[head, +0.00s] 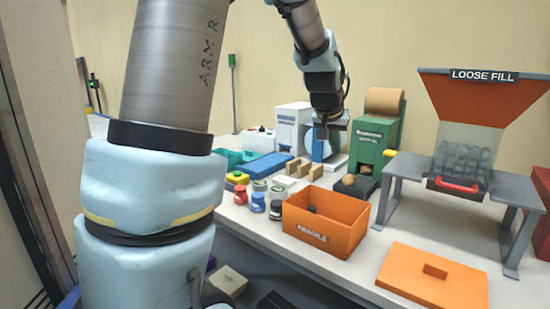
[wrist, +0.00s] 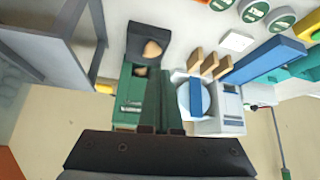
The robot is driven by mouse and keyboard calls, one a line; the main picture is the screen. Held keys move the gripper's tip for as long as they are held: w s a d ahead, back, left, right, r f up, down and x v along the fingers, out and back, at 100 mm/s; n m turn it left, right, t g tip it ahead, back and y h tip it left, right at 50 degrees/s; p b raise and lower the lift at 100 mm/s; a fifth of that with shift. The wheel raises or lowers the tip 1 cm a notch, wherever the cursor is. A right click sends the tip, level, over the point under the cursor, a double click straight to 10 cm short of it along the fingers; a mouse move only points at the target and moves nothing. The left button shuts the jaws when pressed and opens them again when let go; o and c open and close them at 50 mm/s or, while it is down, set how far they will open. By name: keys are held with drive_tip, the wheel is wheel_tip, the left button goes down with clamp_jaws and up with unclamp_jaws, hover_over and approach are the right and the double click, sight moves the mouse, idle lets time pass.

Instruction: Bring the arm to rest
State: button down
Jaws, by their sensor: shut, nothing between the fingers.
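My arm reaches over the table in the head view. My gripper (head: 322,132) points down in front of the white and green machines at the back and holds nothing. In the wrist view my gripper (wrist: 162,75) shows as two dark fingers close together over the green machine, with nothing between them.
An orange box (head: 322,227) marked FRAGILE stands on the table, with its orange lid (head: 425,280) lying at the right. Several small jars (head: 257,201) stand left of the box. A loose-fill hopper (head: 468,135) on a grey stand rises at the right. A green machine (head: 372,140) stands behind.

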drive_tip(key=s+a+f+n+g+y, duration=0.1)
drive_tip(key=s+a+f+n+g, duration=0.1)
drive_tip(key=s+a+f, duration=0.4)
drive_tip(key=s+a+f+n+g+y, duration=0.2)
drive_tip(key=s+a+f, duration=0.5)
drive_tip(key=s+a, duration=0.5)
drive_tip(key=a, duration=0.6)
drive_tip(key=shift+s+a+n+g, duration=0.3)
drive_tip(key=shift+a+n, duration=0.05)
drive_tip(key=shift+n, duration=0.05)
